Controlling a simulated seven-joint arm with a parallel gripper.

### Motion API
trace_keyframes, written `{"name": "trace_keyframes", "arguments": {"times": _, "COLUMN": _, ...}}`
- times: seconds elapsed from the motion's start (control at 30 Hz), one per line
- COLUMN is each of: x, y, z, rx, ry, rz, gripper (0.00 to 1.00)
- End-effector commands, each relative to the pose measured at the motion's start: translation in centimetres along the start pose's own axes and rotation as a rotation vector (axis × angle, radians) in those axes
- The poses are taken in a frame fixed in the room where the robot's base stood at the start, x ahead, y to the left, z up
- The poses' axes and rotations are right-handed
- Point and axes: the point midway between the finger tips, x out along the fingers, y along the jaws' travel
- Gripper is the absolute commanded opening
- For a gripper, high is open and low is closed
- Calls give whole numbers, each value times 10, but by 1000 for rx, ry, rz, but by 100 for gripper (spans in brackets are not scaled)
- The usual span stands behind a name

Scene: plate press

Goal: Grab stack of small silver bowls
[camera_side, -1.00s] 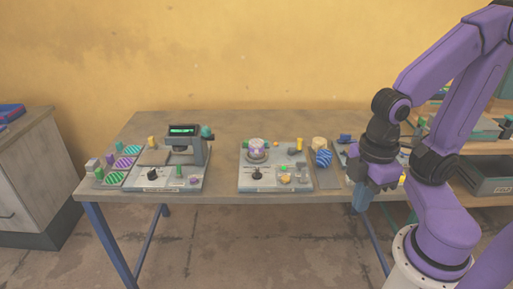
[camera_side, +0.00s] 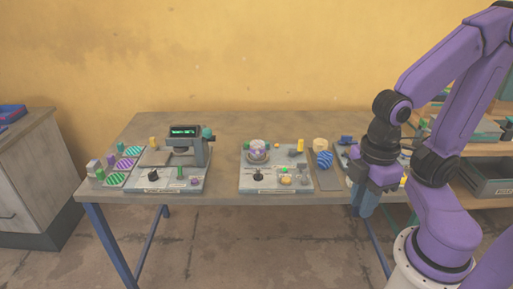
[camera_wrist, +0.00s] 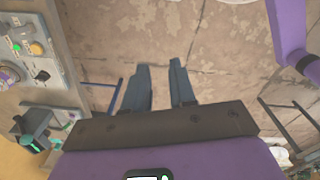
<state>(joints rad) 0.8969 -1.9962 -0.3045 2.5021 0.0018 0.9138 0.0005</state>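I cannot make out a stack of small silver bowls for certain in either view; the small parts on the table are too small to tell. My gripper (camera_side: 366,208) hangs in front of the right part of the table's front edge in the side view, pointing down. In the wrist view its two grey fingers (camera_wrist: 160,66) are apart, with only floor showing between them. The gripper is open and empty.
The table (camera_side: 225,192) carries a grey press with a green display (camera_side: 183,131) at left and a middle panel (camera_side: 275,186) with knobs. A striped blue piece (camera_side: 323,158) stands beside it. A grey bin (camera_side: 490,181) sits at right. Bare floor lies below my gripper.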

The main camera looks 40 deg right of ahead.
Motion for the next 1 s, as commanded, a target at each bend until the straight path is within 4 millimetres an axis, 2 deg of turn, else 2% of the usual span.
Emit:
{"name": "trace_keyframes", "arguments": {"times": 0.03, "x": 0, "y": 0, "z": 0, "rx": 0, "ry": 0, "rz": 0, "gripper": 42}}
{"name": "trace_keyframes", "arguments": {"times": 0.17, "x": 0, "y": 0, "z": 0, "rx": 0, "ry": 0, "rz": 0, "gripper": 85}}
{"name": "trace_keyframes", "arguments": {"times": 0.2, "x": 0, "y": 0, "z": 0, "rx": 0, "ry": 0, "rz": 0, "gripper": 90}}
{"name": "trace_keyframes", "arguments": {"times": 0.47, "x": 0, "y": 0, "z": 0, "rx": 2, "ry": 1, "rz": 0, "gripper": 90}}
{"name": "trace_keyframes", "arguments": {"times": 0.57, "x": 4, "y": 2, "z": -8, "rx": 27, "ry": 16, "rz": -8, "gripper": 90}}
{"name": "trace_keyframes", "arguments": {"times": 0.67, "x": 13, "y": 10, "z": -30, "rx": 93, "ry": 64, "rz": -23, "gripper": 90}}
{"name": "trace_keyframes", "arguments": {"times": 0.77, "x": 26, "y": 25, "z": -62, "rx": 203, "ry": 144, "rz": -39, "gripper": 90}}
{"name": "trace_keyframes", "arguments": {"times": 0.87, "x": 41, "y": 50, "z": -95, "rx": 334, "ry": 236, "rz": -40, "gripper": 90}}
{"name": "trace_keyframes", "arguments": {"times": 1.0, "x": 61, "y": 93, "z": -133, "rx": 520, "ry": 366, "rz": -12, "gripper": 90}}
